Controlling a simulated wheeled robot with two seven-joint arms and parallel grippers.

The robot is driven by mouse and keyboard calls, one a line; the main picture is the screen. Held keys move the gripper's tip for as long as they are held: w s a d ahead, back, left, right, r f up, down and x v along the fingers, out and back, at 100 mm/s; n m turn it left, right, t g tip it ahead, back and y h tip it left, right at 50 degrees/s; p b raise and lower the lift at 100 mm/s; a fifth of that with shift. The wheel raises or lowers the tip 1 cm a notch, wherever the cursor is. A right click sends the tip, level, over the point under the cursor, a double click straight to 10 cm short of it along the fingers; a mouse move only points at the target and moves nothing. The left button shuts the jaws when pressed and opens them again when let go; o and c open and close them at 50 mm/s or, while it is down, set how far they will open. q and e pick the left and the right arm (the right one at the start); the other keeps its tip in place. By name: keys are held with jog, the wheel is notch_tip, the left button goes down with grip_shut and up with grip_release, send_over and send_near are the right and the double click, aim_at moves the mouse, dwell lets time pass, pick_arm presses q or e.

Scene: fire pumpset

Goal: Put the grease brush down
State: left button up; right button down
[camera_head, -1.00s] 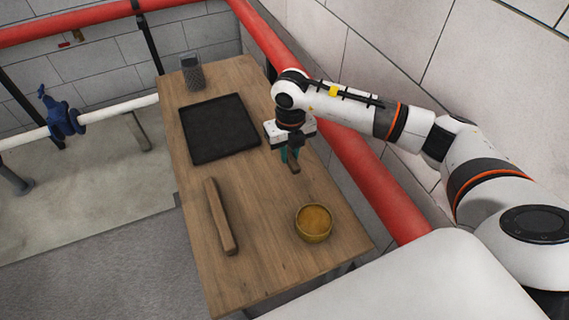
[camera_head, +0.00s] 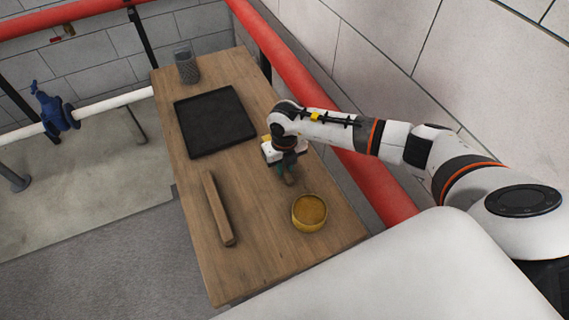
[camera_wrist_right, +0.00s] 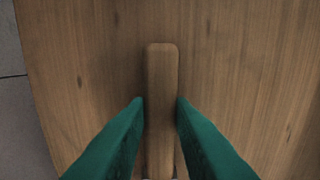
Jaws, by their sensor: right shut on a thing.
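My right gripper (camera_head: 287,169) is over the right side of the wooden table, between the black tray and the yellow bowl. Its green fingers are shut on the grease brush (camera_head: 290,180), whose wooden handle end shows below them. In the right wrist view, the brush's wooden handle (camera_wrist_right: 161,70) lies between the two green fingertips (camera_wrist_right: 161,102). The bristles are hidden, and I cannot tell whether the brush touches the table. My left gripper is out of view.
The wooden table (camera_head: 265,255) carries a black tray (camera_head: 215,122), a wooden bar (camera_head: 218,208), a yellow bowl of grease (camera_head: 309,212) and a grey mesh cup (camera_head: 187,68). A red pipe (camera_head: 378,190) runs along the right edge. Bare tabletop lies around the gripper.

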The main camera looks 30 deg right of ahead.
jog(key=c, duration=1.3)
grip_release()
jog(key=shift+o, duration=0.2)
jog(key=shift+f, duration=0.1)
notch_tip(320, 180, up, 12)
jog(key=b, duration=0.3)
jog(key=shift+a+b, duration=0.25)
jog(key=shift+b, duration=0.05)
jog(key=shift+s+f, duration=0.1)
